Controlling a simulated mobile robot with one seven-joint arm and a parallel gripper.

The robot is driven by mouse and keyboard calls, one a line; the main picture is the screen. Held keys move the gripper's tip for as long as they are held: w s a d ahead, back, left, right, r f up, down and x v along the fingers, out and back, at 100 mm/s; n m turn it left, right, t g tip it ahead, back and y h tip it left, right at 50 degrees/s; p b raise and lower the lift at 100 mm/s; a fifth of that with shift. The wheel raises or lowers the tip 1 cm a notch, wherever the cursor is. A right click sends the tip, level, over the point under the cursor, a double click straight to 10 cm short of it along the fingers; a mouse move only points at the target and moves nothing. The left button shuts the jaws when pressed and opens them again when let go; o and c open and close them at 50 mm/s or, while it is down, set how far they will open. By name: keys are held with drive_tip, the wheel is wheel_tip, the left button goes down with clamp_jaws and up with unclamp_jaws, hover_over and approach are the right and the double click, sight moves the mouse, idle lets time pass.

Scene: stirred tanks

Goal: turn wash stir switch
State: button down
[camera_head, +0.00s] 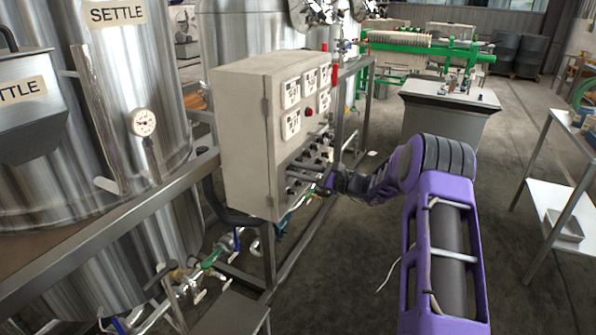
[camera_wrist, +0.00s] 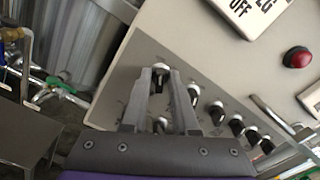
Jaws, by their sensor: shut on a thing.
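A grey control box (camera_head: 238,140) carries a panel with rows of small rotary switches (camera_head: 312,160). In the wrist view, my gripper (camera_wrist: 162,75) has its two grey fingertips on either side of a black-and-white switch knob (camera_wrist: 161,70) at the panel's edge. It is shut on that knob. Another switch knob (camera_wrist: 160,125) shows between the fingers, nearer the palm. The switch labels are too small to read, so I cannot tell which is wash stir. In the head view, my gripper (camera_head: 320,186) is at the lower part of the panel, and its fingertips are hard to make out.
More switches (camera_wrist: 217,112) sit right of the fingers. A red button (camera_wrist: 297,57) and a metal handle (camera_wrist: 268,115) are farther right. Steel tanks (camera_head: 130,110) stand left of the box. Pipes and valves (camera_head: 205,265) run below. Floor is open around my arm.

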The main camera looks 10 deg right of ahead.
drive_tip(key=shift+m, duration=0.3)
drive_tip(key=m+p, duration=0.2)
drive_tip(key=m, duration=0.3)
drive_tip(key=m+p, duration=0.3)
drive_tip(key=m, duration=0.3)
drive_tip(key=shift+w+d+p, duration=0.15)
drive_tip(key=shift+p, duration=0.15)
drive_tip(key=shift+m, duration=0.3)
drive_tip(key=c, duration=0.9)
unclamp_jaws()
drive_tip(key=v, duration=1.7)
drive_tip(key=shift+d, duration=0.15)
